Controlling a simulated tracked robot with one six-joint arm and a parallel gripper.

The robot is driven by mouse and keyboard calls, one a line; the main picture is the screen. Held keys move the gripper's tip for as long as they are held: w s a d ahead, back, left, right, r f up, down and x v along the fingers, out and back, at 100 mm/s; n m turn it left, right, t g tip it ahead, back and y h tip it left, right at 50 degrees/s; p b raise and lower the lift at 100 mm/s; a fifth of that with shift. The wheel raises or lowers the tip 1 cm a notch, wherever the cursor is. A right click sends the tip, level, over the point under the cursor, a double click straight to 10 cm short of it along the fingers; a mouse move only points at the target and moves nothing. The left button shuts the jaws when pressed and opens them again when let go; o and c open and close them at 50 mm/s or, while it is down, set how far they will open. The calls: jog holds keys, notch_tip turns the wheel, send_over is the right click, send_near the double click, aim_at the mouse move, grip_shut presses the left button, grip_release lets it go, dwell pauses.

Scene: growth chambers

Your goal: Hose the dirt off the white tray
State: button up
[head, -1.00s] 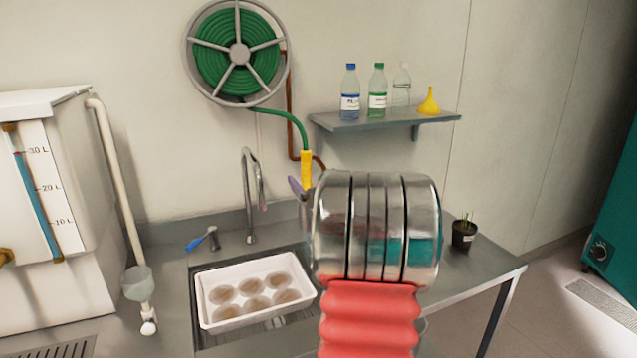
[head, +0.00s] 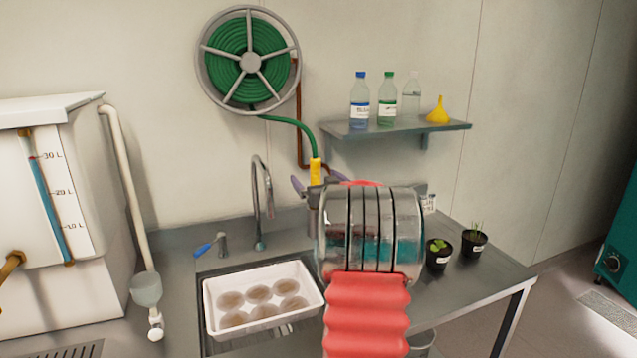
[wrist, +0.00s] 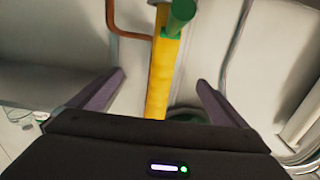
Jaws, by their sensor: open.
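The white tray (head: 213,318) sits in the sink at the lower middle of the head view, with several round brown dirt patches on its floor. The green hose (head: 300,124) runs down from the wall reel to a yellow hose grip (head: 315,172). My gripper (head: 317,184) is at this grip, partly hidden behind my arm's metal wrist. In the wrist view my gripper (wrist: 160,84) is open, its two purple fingers spread on either side of the yellow grip (wrist: 162,75). Gaps show between the grip and both fingers.
A faucet (head: 262,200) and a blue-handled tap (head: 212,245) stand behind the sink. A wall shelf (head: 400,129) holds bottles and a yellow funnel (head: 437,112). Two potted plants (head: 438,258) (head: 473,242) stand on the counter's right. A white tank (head: 60,200) stands left.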

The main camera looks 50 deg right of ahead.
jog(key=shift+w+d, duration=0.25)
jog(key=shift+w, duration=0.1)
grip_shut()
dwell(1.2)
